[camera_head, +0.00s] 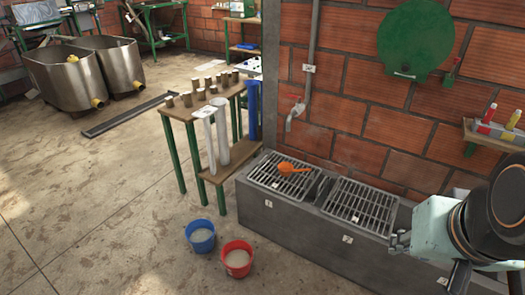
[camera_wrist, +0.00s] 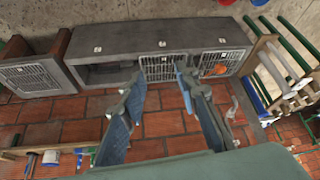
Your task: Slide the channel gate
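A grey concrete channel (camera_head: 285,230) runs along the brick wall, with two slotted metal grates, a left one (camera_head: 284,175) and a right one (camera_head: 360,207). A narrow dark gap with an upright plate (camera_head: 322,188) lies between them; I cannot tell for sure whether this plate is the gate. In the wrist view the channel (camera_wrist: 190,36) appears turned round, with one grate (camera_wrist: 160,68) just beyond my fingertips and an open dark bay beside it. My gripper (camera_wrist: 159,76) is open and empty, its fingers spread apart and not visibly touching anything.
An orange scoop (camera_head: 293,169) lies on the left grate. A tap (camera_head: 294,112) hangs above the channel. A blue bucket (camera_head: 200,236) and a red bucket (camera_head: 237,258) stand on the floor in front. A wooden table (camera_head: 199,107) with cups and tubes stands left.

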